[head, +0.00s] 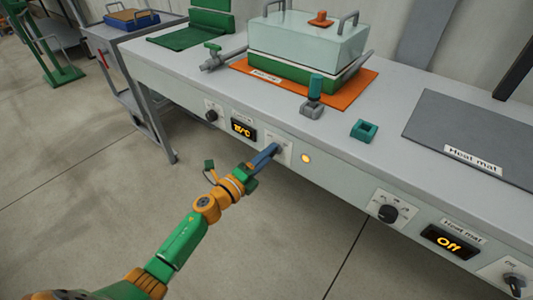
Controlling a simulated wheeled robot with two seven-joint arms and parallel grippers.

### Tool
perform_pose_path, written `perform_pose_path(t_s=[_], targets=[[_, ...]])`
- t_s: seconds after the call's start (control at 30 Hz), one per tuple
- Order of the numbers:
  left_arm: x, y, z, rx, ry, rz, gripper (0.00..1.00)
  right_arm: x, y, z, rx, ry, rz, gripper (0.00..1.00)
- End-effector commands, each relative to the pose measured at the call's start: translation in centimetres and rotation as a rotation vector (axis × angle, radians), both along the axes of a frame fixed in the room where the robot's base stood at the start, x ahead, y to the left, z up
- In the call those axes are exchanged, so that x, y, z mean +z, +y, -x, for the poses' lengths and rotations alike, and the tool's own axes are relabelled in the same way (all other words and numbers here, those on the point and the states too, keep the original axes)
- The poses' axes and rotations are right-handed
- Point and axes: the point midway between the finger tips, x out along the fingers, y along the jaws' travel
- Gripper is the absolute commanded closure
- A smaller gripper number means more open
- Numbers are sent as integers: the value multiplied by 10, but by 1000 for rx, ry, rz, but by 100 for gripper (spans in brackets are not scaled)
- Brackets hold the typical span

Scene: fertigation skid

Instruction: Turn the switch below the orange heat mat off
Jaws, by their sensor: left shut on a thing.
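The orange heat mat (366,84) lies on the bench top under a green and pale box. The switch plate (286,151) is on the bench's front panel below it. My left gripper (267,156) reaches up to this plate and is shut on the switch, whose knob is mostly hidden by the fingers, so its setting cannot be read. Left of it a lit display (243,131) shows a temperature, its digits hard to read. An amber lamp (305,158) glows right of the plate. My right gripper is not in view.
A grey heat mat (470,125) lies at the right, with a dial (388,212), a display reading Off (449,242) and another switch (514,283) below it. A dark knob (211,115) is left of the lit display. The floor before the bench is clear.

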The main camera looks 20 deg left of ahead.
Motion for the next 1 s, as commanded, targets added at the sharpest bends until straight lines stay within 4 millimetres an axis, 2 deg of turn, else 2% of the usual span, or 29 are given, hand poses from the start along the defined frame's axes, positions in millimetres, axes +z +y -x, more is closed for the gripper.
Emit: perform_pose_path(t_s=[0.7,1.0], targets=[[-1,0,0,0,231,632,100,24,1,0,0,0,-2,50],[-2,-1,0,0,306,840,100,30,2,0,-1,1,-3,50]])
